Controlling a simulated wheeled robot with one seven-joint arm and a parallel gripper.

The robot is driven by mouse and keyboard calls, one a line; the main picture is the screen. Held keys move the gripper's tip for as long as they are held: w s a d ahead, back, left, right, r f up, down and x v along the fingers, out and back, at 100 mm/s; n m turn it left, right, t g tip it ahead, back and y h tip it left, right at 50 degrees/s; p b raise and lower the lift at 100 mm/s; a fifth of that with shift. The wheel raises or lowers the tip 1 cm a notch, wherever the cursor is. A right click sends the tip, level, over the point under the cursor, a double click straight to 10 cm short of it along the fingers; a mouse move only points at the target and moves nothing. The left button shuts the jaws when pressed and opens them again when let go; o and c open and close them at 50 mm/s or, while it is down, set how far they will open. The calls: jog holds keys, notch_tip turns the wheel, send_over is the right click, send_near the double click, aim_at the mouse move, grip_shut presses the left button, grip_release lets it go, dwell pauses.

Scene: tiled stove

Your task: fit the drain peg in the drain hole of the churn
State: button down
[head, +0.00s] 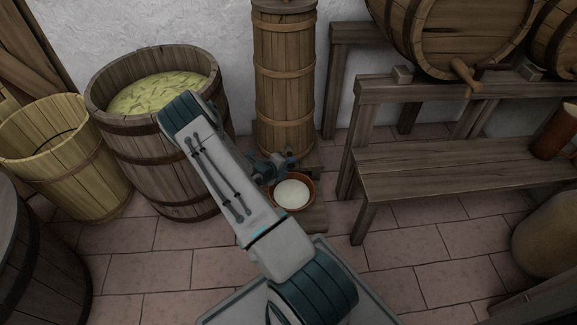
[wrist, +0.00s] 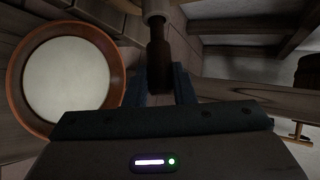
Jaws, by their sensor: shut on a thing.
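The churn (head: 285,85) is a tall, narrow hooped wooden vessel standing upright by the white wall. My gripper (head: 289,160) is low at the front of the churn's base, above a brown bowl of white liquid (head: 293,194). In the wrist view my gripper (wrist: 164,78) is shut on the drain peg (wrist: 159,60), a dark brown piece with a paler rounded section at its far end. The bowl (wrist: 121,80) lies to the left of the peg there. The drain hole is not visible, and I cannot tell whether the peg touches the churn.
A wide tub of greenish contents (head: 130,125) and a yellowish bucket (head: 65,165) stand to the left. A wooden bench (head: 455,165) and a rack with barrels (head: 450,35) are on the right. Open tiled floor (head: 420,260) lies in front.

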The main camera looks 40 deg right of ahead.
jog(key=shift+w+d+f+b, duration=0.2)
jog(key=shift+w+d, duration=0.2)
jog(key=shift+w, duration=0.2)
jog(key=shift+w+d+f+b, duration=0.2)
jog(key=shift+w+d, duration=0.2)
jog(key=shift+w, duration=0.2)
jog(key=c, duration=1.1)
grip_release()
jog(key=shift+c, duration=0.2)
jog(key=p+v, duration=0.6)
jog(key=v, duration=0.8)
